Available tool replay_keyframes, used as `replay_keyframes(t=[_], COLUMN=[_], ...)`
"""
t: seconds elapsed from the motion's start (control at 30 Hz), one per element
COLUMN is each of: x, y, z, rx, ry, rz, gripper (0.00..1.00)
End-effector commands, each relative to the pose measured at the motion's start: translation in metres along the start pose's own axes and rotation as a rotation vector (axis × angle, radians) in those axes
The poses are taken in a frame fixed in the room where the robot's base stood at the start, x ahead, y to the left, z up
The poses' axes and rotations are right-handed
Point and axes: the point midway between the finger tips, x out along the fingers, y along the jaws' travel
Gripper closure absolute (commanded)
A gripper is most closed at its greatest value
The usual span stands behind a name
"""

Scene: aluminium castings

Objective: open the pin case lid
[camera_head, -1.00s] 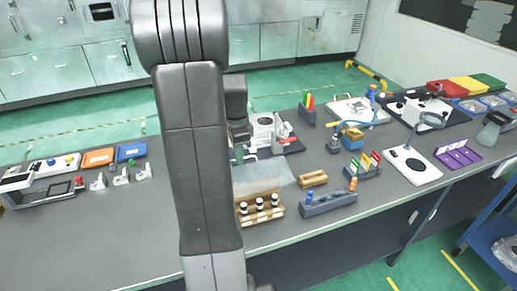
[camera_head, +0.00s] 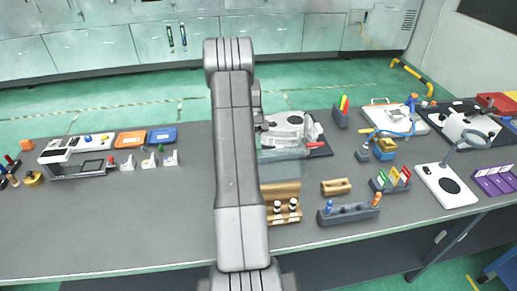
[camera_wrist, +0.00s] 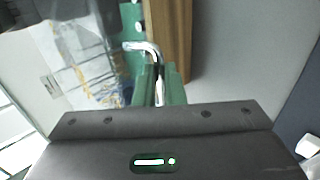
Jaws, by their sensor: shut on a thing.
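The pin case (camera_head: 283,189) is a wooden case on the bench, partly hidden behind my arm, with black-and-white pins along its front. Its clear lid (camera_head: 285,168) shows as a see-through panel at the back of the case; its exact tilt is hard to tell. In the wrist view the clear lid (camera_wrist: 82,45) fills the upper left, beside a strip of the wooden case (camera_wrist: 181,35). My gripper (camera_wrist: 160,88) has its green fingers shut on a bent metal handle (camera_wrist: 147,49). My arm hides the gripper in the head view.
A wooden block (camera_head: 336,187) and a grey holder (camera_head: 348,214) with blue and orange pieces stand right of the case. A white device (camera_head: 290,128) is behind it.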

Motion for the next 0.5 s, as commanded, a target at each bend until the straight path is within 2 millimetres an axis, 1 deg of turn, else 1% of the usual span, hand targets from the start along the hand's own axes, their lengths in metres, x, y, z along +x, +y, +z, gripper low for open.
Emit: replay_keyframes(t=[0.03, 0.5], x=[0.0049, 0.0048], y=[-0.0025, -0.0058], z=[0.0001, -0.0001], rx=[-0.001, -0.001], ry=[-0.004, -0.004], rz=[0.027, 0.065], gripper=[1.0, 1.0])
